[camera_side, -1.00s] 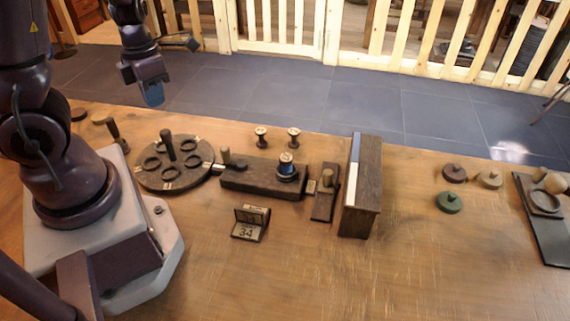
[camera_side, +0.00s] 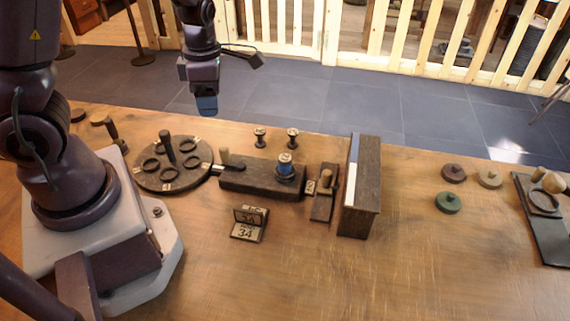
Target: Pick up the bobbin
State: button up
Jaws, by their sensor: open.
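Two small spool-shaped bobbins stand upright on the table behind the dark wooden block, a left one (camera_side: 260,137) and a right one (camera_side: 292,138). A third spool with blue winding (camera_side: 285,167) stands on the right end of the dark block (camera_side: 245,178). I cannot tell which of these is the bobbin of the task. My gripper (camera_side: 206,104) is open and empty, pointing down. It is up in the air, left of the bobbins and apart from everything.
A round dark tray (camera_side: 150,181) with rings and a post stands left of the block. A tall dark box (camera_side: 362,190) stands to its right. A small number stand (camera_side: 248,225) is in front. The front middle of the table is clear.

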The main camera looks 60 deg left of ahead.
jog(key=w+d+m, duration=0.7)
jog(key=d+m, duration=0.1)
jog(key=d, duration=0.1)
jog(key=r+m, duration=0.1)
jog(key=m, duration=0.4)
send_over(285, 158)
notch_tip(285, 158, down, 13)
jog(key=shift+a+r, duration=0.1)
jog(key=shift+r, duration=0.1)
jog(key=shift+c, duration=0.3)
jog(key=c, duration=0.9)
